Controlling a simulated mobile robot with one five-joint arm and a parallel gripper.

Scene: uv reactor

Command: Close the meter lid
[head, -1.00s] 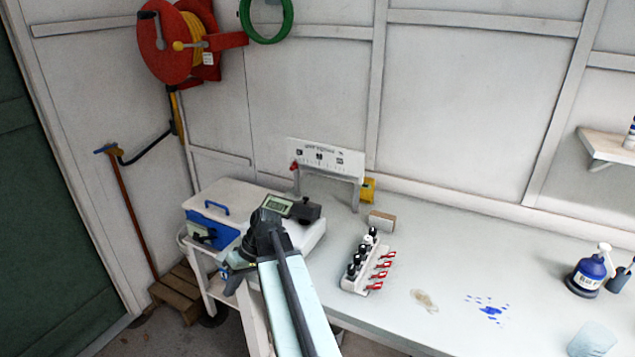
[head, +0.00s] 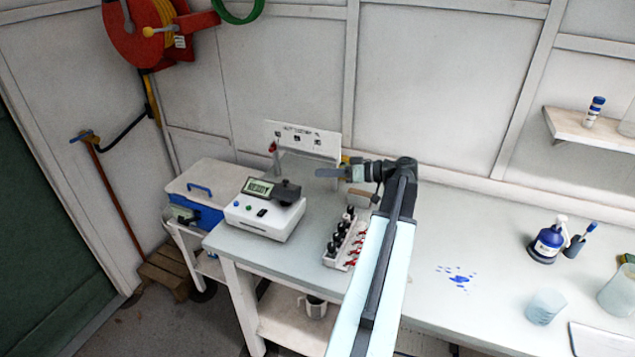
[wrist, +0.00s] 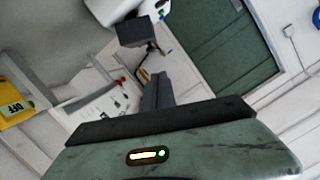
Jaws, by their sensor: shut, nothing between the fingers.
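The meter (head: 262,222) is a white box with a lit display, at the left end of the bench in the head view. Its dark lid (head: 287,191) is at the right of its top, beside the display; I cannot tell whether it is fully down. In the wrist view, a dark block (wrist: 135,32) that looks like the lid shows by the white meter body (wrist: 105,10). My gripper (head: 322,172) is shut and empty, raised to the right of the meter and apart from it. Its fingers show in the wrist view (wrist: 157,85).
A rack of dark-capped vials (head: 345,240) stands right of the meter. A labelled panel on legs (head: 300,142) stands behind. A blue and white cooler (head: 200,190) is at the left. A blue pump bottle (head: 547,240) and beakers are at the right. The middle bench is mostly clear.

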